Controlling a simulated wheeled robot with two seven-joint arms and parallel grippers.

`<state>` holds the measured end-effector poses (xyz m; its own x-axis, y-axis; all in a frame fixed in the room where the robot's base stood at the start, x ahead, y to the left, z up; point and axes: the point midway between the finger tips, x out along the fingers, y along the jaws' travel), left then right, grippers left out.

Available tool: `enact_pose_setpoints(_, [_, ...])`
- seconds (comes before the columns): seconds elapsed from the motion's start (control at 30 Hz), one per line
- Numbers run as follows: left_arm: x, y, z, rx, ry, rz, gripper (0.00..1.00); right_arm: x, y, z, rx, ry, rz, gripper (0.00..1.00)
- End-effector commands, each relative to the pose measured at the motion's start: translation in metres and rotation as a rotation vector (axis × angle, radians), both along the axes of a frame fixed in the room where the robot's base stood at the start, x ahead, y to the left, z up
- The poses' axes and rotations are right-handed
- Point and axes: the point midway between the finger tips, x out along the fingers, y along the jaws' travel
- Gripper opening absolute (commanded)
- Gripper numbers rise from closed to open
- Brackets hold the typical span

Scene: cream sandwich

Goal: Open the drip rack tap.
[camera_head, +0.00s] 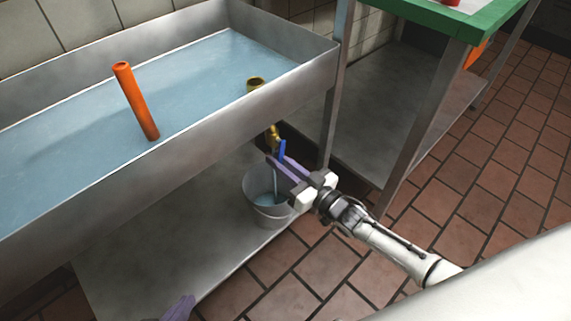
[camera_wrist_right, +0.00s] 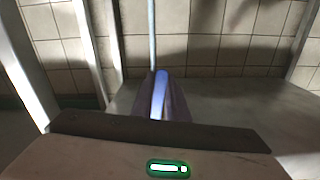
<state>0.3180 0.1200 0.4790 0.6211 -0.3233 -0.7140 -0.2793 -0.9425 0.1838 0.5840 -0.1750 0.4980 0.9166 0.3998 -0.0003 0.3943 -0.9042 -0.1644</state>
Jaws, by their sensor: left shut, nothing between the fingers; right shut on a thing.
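The brass tap (camera_head: 272,136) sits under the front wall of the steel drip rack (camera_head: 215,118), near its right end. Its blue handle (camera_head: 282,150) points downward. My right gripper (camera_head: 273,166) is shut on this handle, which also shows between its fingers in the right wrist view (camera_wrist_right: 160,92). A thin pale streak, apparently water, runs down from the tap into the grey bucket (camera_head: 270,214) below. My left gripper (camera_head: 184,306) is shut and empty at the bottom edge of the head view, mostly cut off.
A steel lower shelf (camera_head: 165,235) lies underneath. A green-topped table (camera_head: 440,18) stands to the right. The tiled floor (camera_head: 480,190) is clear there.

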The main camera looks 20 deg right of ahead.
Motion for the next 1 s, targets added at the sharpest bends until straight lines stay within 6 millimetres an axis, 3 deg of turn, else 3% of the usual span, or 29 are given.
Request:
enact_pose_setpoints(0.63, [0.0053, -0.0033, 0.0038, 0.001, -0.006, -0.017, 0.0, 0.004, 0.0051, -0.0015, -0.05, -0.019, 0.015, 0.0])
enact_pose_setpoints(0.67, [0.0051, -0.0031, 0.0036, 0.002, -0.005, -0.018, 0.0, 0.004, 0.0051, -0.0015, -0.05, -0.019, 0.015, 0.15])
enact_pose_setpoints(0.77, [0.0043, -0.0028, 0.003, 0.004, -0.005, -0.018, 0.0, 0.004, 0.0054, -0.0015, -0.049, -0.02, 0.015, 0.32])
enact_pose_setpoints(1.0, [0.0034, -0.0027, 0.0019, 0.004, -0.002, -0.018, 0.0, 0.0042, 0.0065, -0.0008, -0.048, -0.02, 0.016, 0.33])
